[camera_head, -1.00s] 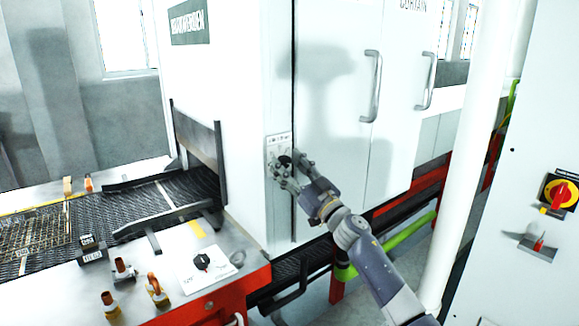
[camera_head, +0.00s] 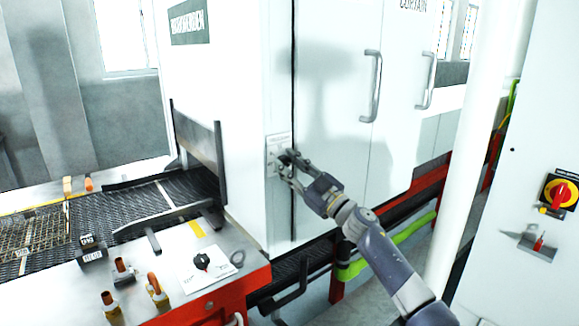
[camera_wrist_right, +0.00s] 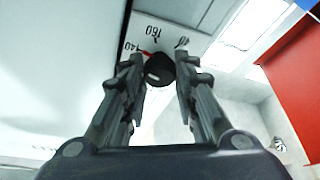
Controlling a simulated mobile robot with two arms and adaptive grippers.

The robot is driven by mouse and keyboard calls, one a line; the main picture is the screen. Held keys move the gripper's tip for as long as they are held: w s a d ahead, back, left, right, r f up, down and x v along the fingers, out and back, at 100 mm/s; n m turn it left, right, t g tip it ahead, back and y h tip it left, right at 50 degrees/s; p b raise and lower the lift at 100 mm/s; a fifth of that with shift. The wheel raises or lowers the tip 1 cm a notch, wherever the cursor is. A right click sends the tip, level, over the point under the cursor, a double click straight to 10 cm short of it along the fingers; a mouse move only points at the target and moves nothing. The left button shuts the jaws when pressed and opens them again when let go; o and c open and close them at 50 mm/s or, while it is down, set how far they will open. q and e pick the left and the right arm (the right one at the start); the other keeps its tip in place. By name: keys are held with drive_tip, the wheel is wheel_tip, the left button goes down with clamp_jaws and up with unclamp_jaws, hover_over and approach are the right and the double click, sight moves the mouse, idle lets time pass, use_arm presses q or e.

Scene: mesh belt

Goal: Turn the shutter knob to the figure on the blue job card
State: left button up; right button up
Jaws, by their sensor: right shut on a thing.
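The shutter knob (camera_wrist_right: 159,68) is a small black knob on a white scale plate (camera_head: 277,142) on the tall white cabinet. In the right wrist view it sits between the fingertips of my right gripper (camera_wrist_right: 158,72), which is shut on it. A red pointer mark (camera_wrist_right: 149,53) shows at its upper left, close to the figure 140 (camera_wrist_right: 132,47). The figure 160 (camera_wrist_right: 153,32) stands above the knob; another figure at right is unclear. In the head view my right gripper (camera_head: 284,165) largely hides the knob. No blue job card can be made out. My left gripper is out of view.
A second black knob (camera_head: 202,261) sits on a white plate on the bench at lower left, among several brass fittings. A mesh belt (camera_head: 100,219) enters the cabinet. A white post (camera_head: 470,150) and a red-yellow switch (camera_head: 559,194) stand at right.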

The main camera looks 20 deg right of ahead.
drive_tip(key=n+g+y, duration=0.1)
drive_tip(key=n, duration=0.2)
drive_tip(key=n+g+y+p, duration=0.1)
drive_tip(key=n+g, duration=0.1)
drive_tip(key=n, duration=0.2)
drive_tip(key=shift+d+r, duration=0.15)
drive_tip(key=n+g+p, duration=0.1)
drive_tip(key=n, duration=0.2)
drive_tip(key=n+g+p, duration=0.1)
drive_tip(key=n, duration=0.2)
drive_tip(key=shift+r, duration=0.15)
drive_tip(key=n+g+h+p, duration=0.1)
drive_tip(key=n+p, duration=0.1)
drive_tip(key=n, duration=0.1)
drive_tip(key=shift+r+n, duration=0.1)
drive_tip(key=shift+n, duration=0.3)
drive_tip(key=shift+r+n+g+h+p, duration=0.1)
drive_tip(key=shift+n+g+h+p, duration=0.4)
drive_tip(key=shift+n+p, duration=0.7)
drive_tip(key=shift+n+h+p, duration=0.4)
drive_tip(key=shift+n+p, duration=0.4)
drive_tip(key=shift+p, duration=0.2)
drive_tip(key=shift+n+h+p, duration=0.3)
drive_tip(key=shift+n+p, duration=0.4)
drive_tip(key=shift+p, duration=0.1)
drive_tip(key=shift+f, duration=0.2)
drive_tip(key=o, duration=1.1)
drive_tip(key=shift+c, duration=0.2)
